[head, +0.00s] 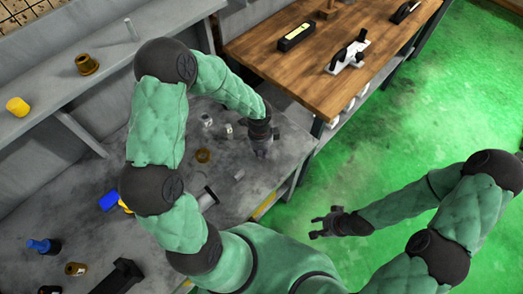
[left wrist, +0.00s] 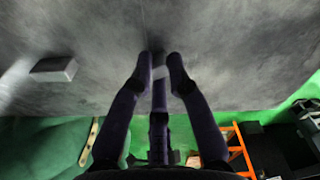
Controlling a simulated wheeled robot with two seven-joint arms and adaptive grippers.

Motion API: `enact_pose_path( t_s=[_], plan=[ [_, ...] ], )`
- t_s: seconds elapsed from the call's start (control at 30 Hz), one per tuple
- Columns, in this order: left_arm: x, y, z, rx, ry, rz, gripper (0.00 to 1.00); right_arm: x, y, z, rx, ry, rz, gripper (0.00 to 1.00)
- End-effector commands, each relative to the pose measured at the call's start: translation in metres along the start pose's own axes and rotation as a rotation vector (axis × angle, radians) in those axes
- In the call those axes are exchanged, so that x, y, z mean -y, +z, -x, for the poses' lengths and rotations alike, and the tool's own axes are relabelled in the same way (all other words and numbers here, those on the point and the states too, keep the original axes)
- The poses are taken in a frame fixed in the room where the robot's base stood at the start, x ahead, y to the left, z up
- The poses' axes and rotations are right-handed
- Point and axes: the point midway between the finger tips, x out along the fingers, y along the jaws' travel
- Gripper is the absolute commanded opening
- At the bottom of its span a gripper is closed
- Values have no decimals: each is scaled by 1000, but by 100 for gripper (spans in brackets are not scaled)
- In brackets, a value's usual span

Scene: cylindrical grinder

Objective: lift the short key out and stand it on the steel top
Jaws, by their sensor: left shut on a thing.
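My left gripper (head: 263,154) is low over the grey steel top (head: 225,188), near its right edge. My right gripper (head: 319,227) is open and empty over the green floor.
A brass ring (head: 203,156) and small metal pieces (head: 207,120) stand on the steel top left of my gripper. A wooden bench (head: 290,62) with tools is behind. A grey shelf (head: 110,60) holds a brass bushing (head: 87,64) and a yellow part (head: 17,107).

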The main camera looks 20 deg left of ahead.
Motion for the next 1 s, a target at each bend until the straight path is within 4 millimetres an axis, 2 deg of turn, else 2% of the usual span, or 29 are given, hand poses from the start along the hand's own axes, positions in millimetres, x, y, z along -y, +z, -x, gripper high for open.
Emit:
enact_pose_path(
  t_s=[0.1, 0.13, 0.2, 0.53, 0.67, 0.77, 1.0],
  plan=[
    [0, 0, -3, 0, 0, 0, 0, -1, 0, -2, 0, 0, 0, 40],
    [0, 0, -2, 0, 0, 0, 26, 0, 0, -2, 0, 0, 0, 40],
    [0, 0, -2, 0, 0, 0, 45, 0, 0, -1, 0, 0, 0, 40],
    [0, 0, -1, 0, 0, 0, 45, 0, 0, -1, 0, 0, 0, 40],
    [0, 0, 7, 1, -1, 1, 45, 0, 0, -1, 0, 0, 0, 40],
    [2, 0, 22, 1, -5, 2, 45, 0, 0, -1, 0, 0, 0, 40],
    [2, 0, 69, 0, -5, 1, 45, 0, 0, -1, 0, 0, 0, 40]
  ],
)
